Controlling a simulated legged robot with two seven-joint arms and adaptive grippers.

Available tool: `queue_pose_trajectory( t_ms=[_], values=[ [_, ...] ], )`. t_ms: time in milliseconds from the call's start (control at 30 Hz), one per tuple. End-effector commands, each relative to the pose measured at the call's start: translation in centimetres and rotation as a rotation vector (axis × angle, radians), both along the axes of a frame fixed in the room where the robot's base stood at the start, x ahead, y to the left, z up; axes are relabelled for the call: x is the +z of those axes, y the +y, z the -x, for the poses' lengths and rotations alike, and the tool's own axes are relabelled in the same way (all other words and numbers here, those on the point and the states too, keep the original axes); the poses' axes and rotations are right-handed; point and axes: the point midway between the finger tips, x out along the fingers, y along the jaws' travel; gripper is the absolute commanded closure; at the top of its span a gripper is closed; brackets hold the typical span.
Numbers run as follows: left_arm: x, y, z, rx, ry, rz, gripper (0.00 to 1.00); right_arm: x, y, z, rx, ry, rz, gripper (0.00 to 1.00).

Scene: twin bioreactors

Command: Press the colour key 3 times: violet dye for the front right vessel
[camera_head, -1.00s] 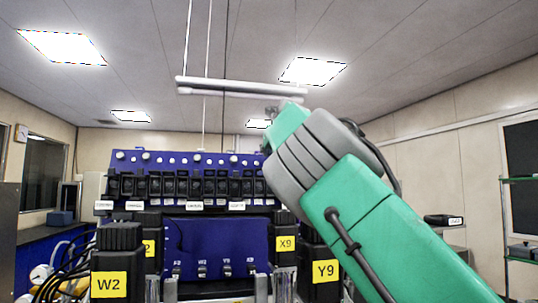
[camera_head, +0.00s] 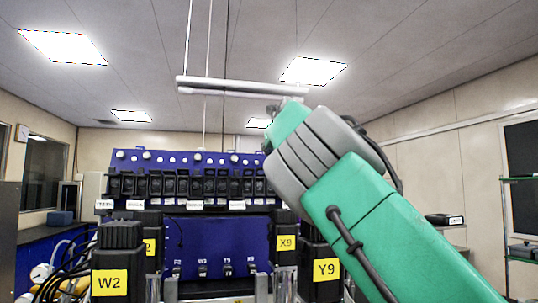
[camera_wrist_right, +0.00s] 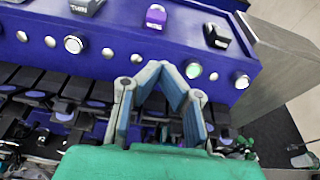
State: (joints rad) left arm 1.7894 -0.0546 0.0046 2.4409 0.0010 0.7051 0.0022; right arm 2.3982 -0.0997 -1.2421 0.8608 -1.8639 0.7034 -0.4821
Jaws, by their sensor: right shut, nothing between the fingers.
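A violet key (camera_wrist_right: 156,17) stands on the top face of the blue console in the right wrist view, ahead of my fingertips. My right gripper (camera_wrist_right: 162,66) is shut and empty, its fingertips meeting in a point short of the key, with a gap in the picture. In the head view my green right arm hides most of the gripper, above the blue console (camera_head: 222,160). The front right vessel (camera_head: 320,285) shows at the lower right with a black top and a yellow Y9 label, partly behind my arm. My left gripper is not in view.
Vessels labelled W2 (camera_head: 118,283) and X9 (camera_head: 286,243) stand around the front.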

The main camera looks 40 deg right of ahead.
Motion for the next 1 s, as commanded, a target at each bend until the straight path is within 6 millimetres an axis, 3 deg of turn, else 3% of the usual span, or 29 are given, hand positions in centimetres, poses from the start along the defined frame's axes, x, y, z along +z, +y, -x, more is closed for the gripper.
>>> queue_pose_trajectory(
  t_ms=[500,1000],
  values=[
    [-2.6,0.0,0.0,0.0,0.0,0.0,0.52,1.1,2.0,4.4,-0.001,-0.001,-0.001,1.0],
    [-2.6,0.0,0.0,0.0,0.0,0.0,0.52,1.3,2.2,4.8,-0.001,0.0,-0.002,1.0]
  ],
)
